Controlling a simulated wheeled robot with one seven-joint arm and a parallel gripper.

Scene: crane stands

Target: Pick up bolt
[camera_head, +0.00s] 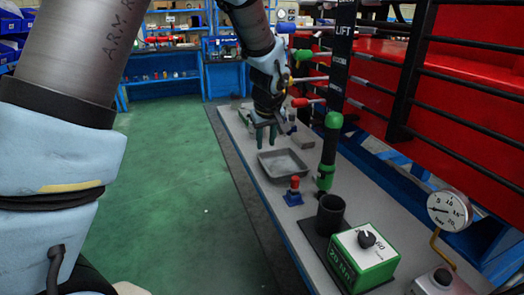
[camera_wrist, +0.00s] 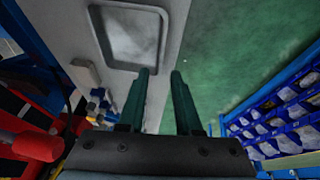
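I cannot make out a bolt for certain in either view. My gripper (camera_head: 265,146) points down over the grey bench, near the far end of a shallow grey tray (camera_head: 260,166). Its two dark green fingers stand apart with nothing visible between them. In the wrist view the gripper (camera_wrist: 160,73) is also open. There the tray (camera_wrist: 96,38) lies beyond the fingertips and looks empty. Small grey and blue items (camera_wrist: 97,92) lie on the bench left of the fingers, too small and dark to name.
A black post with a green joint (camera_head: 331,130) stands right of the tray. Nearer are a blue block with a red knob (camera_head: 294,191), a black cup (camera_head: 330,215), a green box with a dial (camera_head: 366,255) and a gauge (camera_head: 449,209). Green floor lies open to the left.

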